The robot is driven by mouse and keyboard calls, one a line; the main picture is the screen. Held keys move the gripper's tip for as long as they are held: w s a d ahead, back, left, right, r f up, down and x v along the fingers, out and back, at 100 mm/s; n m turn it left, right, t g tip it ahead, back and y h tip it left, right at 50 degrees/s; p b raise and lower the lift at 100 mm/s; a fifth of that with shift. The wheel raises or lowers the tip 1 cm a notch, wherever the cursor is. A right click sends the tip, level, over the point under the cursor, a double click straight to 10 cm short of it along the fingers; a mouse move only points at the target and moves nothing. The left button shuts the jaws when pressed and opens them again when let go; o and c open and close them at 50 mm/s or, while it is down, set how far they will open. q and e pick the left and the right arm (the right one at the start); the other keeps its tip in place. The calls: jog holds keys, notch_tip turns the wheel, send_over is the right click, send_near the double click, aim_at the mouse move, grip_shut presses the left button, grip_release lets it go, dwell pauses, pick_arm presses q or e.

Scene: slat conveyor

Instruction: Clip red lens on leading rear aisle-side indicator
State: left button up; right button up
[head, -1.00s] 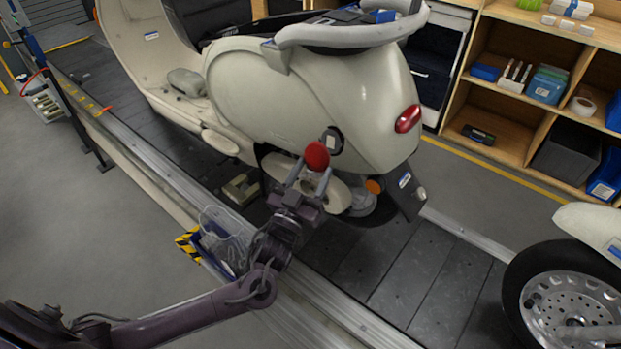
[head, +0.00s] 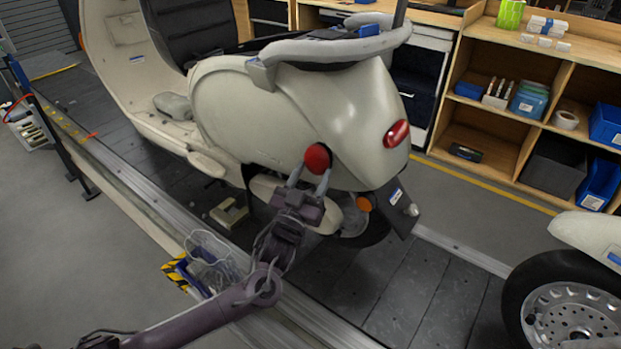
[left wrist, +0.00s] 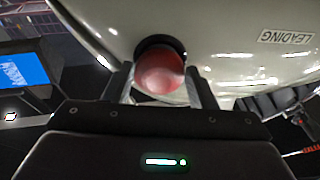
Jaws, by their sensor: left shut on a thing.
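My left gripper (head: 309,178) is shut on the round red lens (head: 317,158). The lens covers most of the dark round indicator opening low on the rear side of the cream scooter (head: 255,115). In the left wrist view the lens (left wrist: 160,72) sits between both fingers, in front of the dark round seat (left wrist: 150,44) in the body panel. I cannot tell whether lens and seat touch. A label reading LEADING (left wrist: 286,36) is on the panel beside it. My right gripper is not in view.
A red tail lamp (head: 397,133) and an orange reflector (head: 364,204) are at the scooter's rear. A bin of clear bags (head: 208,262) stands at the conveyor edge. Another scooter's wheel (head: 565,310) is at right. Wooden shelves (head: 500,115) stand behind. Dark slats (head: 400,290) between the scooters are clear.

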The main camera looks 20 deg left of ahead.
pick_arm(q)
jog(key=shift+s+f, duration=0.1)
jog(key=shift+f, duration=0.1)
dwell(0.6)
jog(key=shift+w, duration=0.25)
jog(key=o, duration=1)
jog(key=shift+o, duration=0.2)
